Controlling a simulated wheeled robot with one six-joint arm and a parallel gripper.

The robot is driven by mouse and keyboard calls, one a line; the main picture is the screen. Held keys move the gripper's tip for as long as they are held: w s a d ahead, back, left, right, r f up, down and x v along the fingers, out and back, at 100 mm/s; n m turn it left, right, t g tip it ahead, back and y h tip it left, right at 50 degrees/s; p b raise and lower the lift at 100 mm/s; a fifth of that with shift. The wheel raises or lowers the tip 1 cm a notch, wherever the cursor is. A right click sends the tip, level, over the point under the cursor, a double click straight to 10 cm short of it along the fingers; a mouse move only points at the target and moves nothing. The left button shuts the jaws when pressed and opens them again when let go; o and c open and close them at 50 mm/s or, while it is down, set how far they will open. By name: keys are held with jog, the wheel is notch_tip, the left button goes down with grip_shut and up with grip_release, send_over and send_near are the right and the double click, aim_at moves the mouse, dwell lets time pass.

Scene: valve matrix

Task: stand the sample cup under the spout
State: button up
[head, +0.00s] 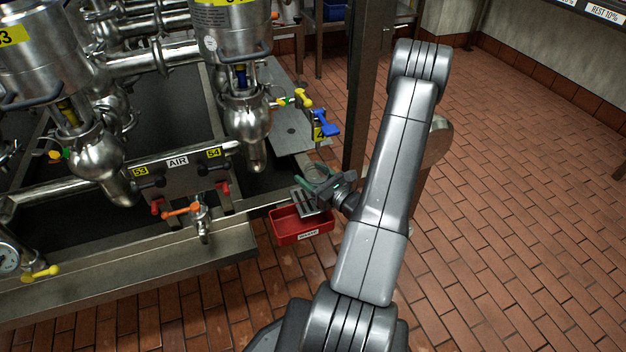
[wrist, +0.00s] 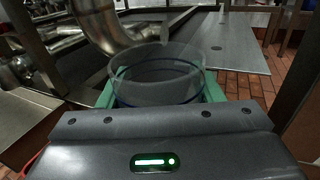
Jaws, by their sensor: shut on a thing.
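The sample cup is a clear, round, open-topped cup (wrist: 155,85), upright between the green fingers of my gripper (wrist: 158,98). In the head view, the cup (head: 317,172) shows small and partly hidden by my gripper (head: 318,184). My gripper is shut on it. A tap with a blue handle (head: 327,123) and a yellow handle is above and behind the cup in the head view. A bent steel pipe end (wrist: 128,28) shows beyond the cup in the wrist view. I cannot tell for sure which outlet is the spout, and the cup's base is hidden.
A red tray (head: 302,224) is just below my gripper. A grey steel plate (head: 288,125) lies behind, beside a dark upright post (head: 366,95). Steel valves and an AIR panel (head: 180,172) with an orange-handled tap (head: 182,210) stand left. The brick floor (head: 530,190) is clear right.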

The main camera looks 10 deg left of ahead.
jog(key=shift+f, duration=0.3)
jog(key=shift+f+b, duration=0.6)
jog(key=o, duration=1.1)
jog(key=shift+c, duration=0.2)
jog(key=shift+r, duration=0.15)
jog(key=shift+r+p, duration=0.6)
jog(key=shift+p, duration=0.2)
jog(key=p+v, duration=0.1)
jog(key=v, duration=1.1)
jog(key=shift+f, duration=0.1)
